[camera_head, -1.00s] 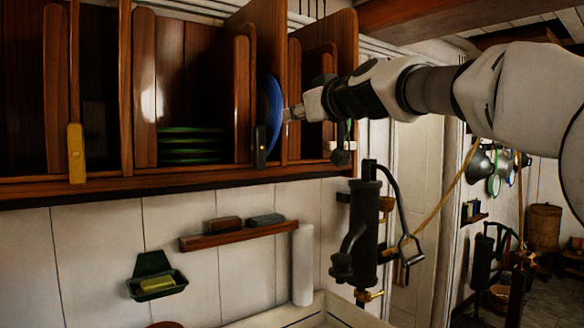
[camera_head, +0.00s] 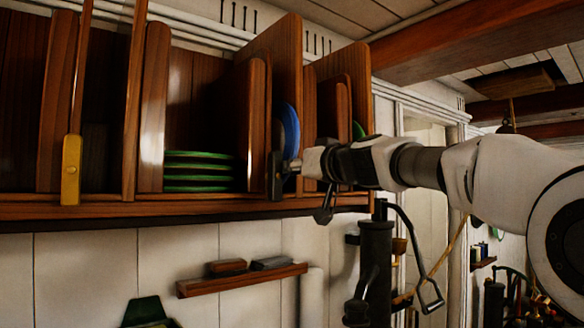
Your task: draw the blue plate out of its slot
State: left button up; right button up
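The blue plate (camera_head: 290,132) stands upright on edge in a narrow slot of the wooden rack (camera_head: 190,208), its rim showing past a wooden divider. My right gripper (camera_head: 300,164) comes in from the right and its tip is at the lower front edge of the plate. The fingers are small and partly hidden, so I cannot tell whether they are closed on the rim. My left gripper is out of view.
Green plates (camera_head: 198,172) lie stacked in the compartment to the left. A brass latch (camera_head: 70,170) and a dark latch (camera_head: 275,176) hang at the rack's front. Below are a small wall shelf (camera_head: 242,280) and a black hand pump (camera_head: 376,270).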

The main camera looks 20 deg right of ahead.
aim_at(294, 153)
jog(key=shift+s+d+r, duration=0.2)
jog(key=shift+s+r, duration=0.05)
jog(key=shift+s, duration=0.25)
jog(key=shift+s+r, duration=0.1)
jog(key=shift+s, duration=0.25)
grip_shut()
jog(key=shift+w+r+p, duration=0.5)
jog(key=shift+r+p, duration=0.2)
jog(key=shift+s+r+p, duration=0.15)
jog(key=shift+r+p, duration=0.15)
jog(key=shift+r, duration=0.15)
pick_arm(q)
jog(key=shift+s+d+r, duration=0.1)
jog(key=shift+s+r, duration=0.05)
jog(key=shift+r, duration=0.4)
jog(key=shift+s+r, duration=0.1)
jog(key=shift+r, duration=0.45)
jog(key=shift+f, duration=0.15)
pick_arm(e)
jog(key=shift+f, duration=0.1)
